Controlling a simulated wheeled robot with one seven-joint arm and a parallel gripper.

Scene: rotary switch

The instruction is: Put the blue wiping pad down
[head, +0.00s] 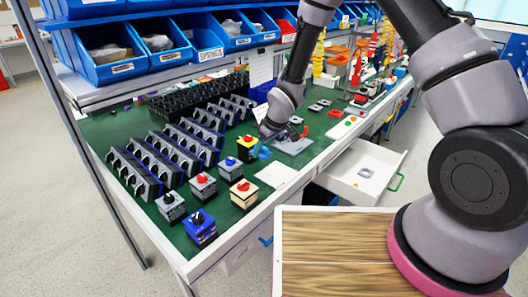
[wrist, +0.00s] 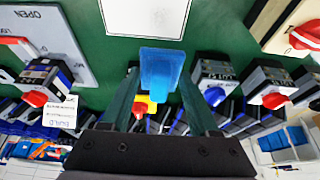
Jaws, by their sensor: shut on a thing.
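The blue wiping pad (wrist: 161,72) is between the two fingers of my gripper (wrist: 160,85) in the wrist view, and they are shut on it. In the head view the blue pad (head: 264,153) shows as a small blue patch just below my gripper (head: 268,138), over the green bench top (head: 125,125). It is close to the right of a yellow and black switch box with a red knob (head: 246,148). Whether the pad touches the bench is hard to tell.
Several switch boxes stand at the front, including a blue one (head: 200,228) and a cream one (head: 244,194). Rows of black switches (head: 165,160) fill the left. A white sheet (head: 277,175) lies near the front edge. An open drawer (head: 345,185) sticks out at the right.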

